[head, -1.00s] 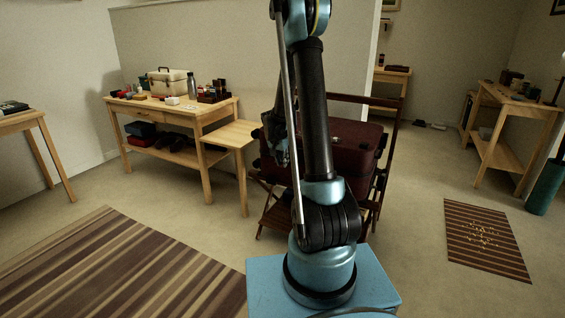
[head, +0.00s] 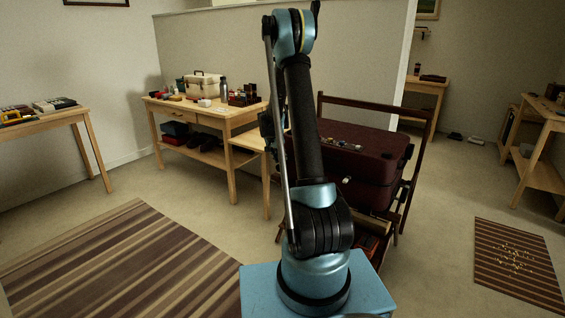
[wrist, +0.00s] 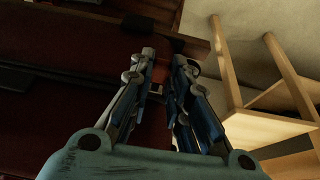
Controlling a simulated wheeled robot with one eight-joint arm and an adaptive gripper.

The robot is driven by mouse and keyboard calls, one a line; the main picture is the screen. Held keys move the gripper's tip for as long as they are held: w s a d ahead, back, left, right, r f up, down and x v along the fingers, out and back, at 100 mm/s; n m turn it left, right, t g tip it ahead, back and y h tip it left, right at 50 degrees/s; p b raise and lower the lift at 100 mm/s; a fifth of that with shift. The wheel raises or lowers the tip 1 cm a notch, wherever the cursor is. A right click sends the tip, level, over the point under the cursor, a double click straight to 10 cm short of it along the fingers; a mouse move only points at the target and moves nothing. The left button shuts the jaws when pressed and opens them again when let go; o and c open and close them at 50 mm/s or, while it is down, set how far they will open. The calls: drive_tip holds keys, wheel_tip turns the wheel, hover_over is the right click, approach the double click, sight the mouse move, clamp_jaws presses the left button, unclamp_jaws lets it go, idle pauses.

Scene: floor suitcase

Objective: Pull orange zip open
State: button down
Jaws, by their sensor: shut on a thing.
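A dark red suitcase (head: 375,150) lies on a folding wooden rack (head: 409,185), partly hidden behind my arm in the head view. Its dark red side (wrist: 70,110) fills the left of the wrist view. My gripper (wrist: 164,62) is beside the suitcase, near its edge. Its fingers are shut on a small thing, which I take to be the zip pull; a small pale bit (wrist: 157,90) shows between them. I cannot make out any orange there. In the head view my gripper is hidden behind my arm.
A wooden bench (head: 210,112) with a toolbox (head: 203,86) and a small side table (head: 250,142) stand left of the suitcase. Small coloured items (head: 343,144) lie on the suitcase top. A striped rug (head: 110,260) and open floor lie to the front left.

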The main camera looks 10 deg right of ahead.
drive_tip(key=shift+w+a, duration=0.15)
drive_tip(key=c, duration=1.5)
unclamp_jaws()
drive_tip(key=v, duration=1.2)
